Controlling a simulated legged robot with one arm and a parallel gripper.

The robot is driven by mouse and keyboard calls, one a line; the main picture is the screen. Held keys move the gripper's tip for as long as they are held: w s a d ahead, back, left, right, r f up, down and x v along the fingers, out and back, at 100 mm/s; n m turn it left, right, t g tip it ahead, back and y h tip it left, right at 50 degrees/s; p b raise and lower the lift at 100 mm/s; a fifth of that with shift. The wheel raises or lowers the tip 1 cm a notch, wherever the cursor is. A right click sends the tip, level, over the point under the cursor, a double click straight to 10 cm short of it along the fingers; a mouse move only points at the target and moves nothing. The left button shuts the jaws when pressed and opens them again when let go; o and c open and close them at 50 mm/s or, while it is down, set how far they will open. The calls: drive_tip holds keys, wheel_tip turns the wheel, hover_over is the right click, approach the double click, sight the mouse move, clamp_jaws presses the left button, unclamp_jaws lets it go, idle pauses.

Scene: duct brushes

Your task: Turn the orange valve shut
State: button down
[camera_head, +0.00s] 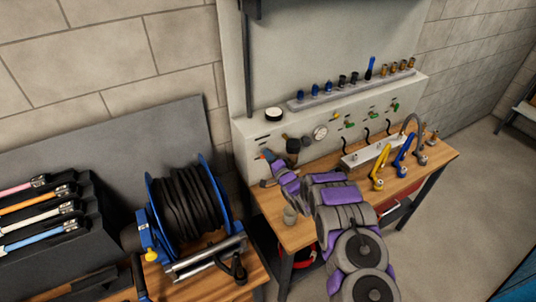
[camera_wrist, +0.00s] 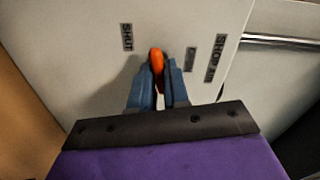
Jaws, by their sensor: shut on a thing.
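The orange valve (camera_wrist: 156,56) shows in the wrist view as a rounded orange handle on a pale panel. My gripper (camera_wrist: 158,72) has its two blue-grey fingers closed around the handle, with the orange end standing out past the fingertips. The lower part of the valve is hidden between the fingers. A "SHUT" label (camera_wrist: 127,37) is to the left of the handle, and a smaller label (camera_wrist: 190,60) is to its right.
A "SHOP AIR" label (camera_wrist: 215,58) is further right on the panel. A round gauge (camera_head: 320,132) and green-handled valves (camera_head: 349,125) are right of my gripper. The wooden bench (camera_head: 300,235) lies below. A blue hose reel (camera_head: 185,205) stands at the left.

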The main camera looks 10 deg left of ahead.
drive_tip(key=shift+d+f+m+p, duration=0.15)
drive_tip(key=shift+m+p, duration=0.35)
drive_tip(key=shift+m, duration=0.7)
drive_tip(key=shift+f, duration=0.1)
drive_tip(key=c, duration=1.1)
unclamp_jaws()
drive_tip(key=shift+w+d, duration=0.1)
drive_tip(key=shift+w, duration=0.05)
drive_tip(key=shift+c, duration=0.2)
drive_tip(key=shift+s, duration=0.2)
drive_tip(key=b+v, duration=0.1)
drive_tip(key=v, duration=1.6)
drive_tip(key=shift+d, duration=0.15)
